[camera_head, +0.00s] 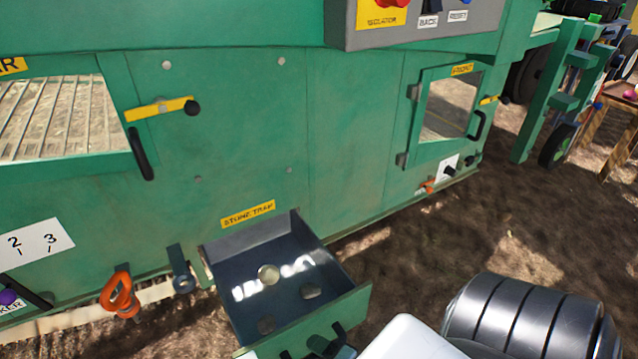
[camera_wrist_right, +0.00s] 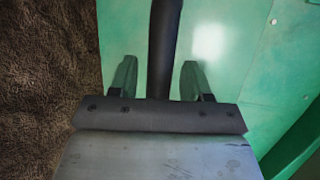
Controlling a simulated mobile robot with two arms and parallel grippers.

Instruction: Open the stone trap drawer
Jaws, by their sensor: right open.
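The stone trap drawer (camera_head: 240,300) stands pulled out from the green machine, below the yellow "STONE TRAP" label (camera_head: 248,214). My right gripper (camera_head: 318,347) is at the drawer's front, partly cut off by the lower edge. In the right wrist view, its open fingers (camera_wrist_right: 158,78) stand either side of a dark handle bar (camera_wrist_right: 165,40), with visible gaps. My left gripper is not in view.
A green-framed window door (camera_head: 447,108) with a dark handle is on the machine at right. An orange hook (camera_head: 120,294) and a dark lever (camera_head: 181,270) are left of the drawer. A grey control box (camera_head: 415,22) overhangs above. Brown soil (camera_head: 440,235) lies open at right.

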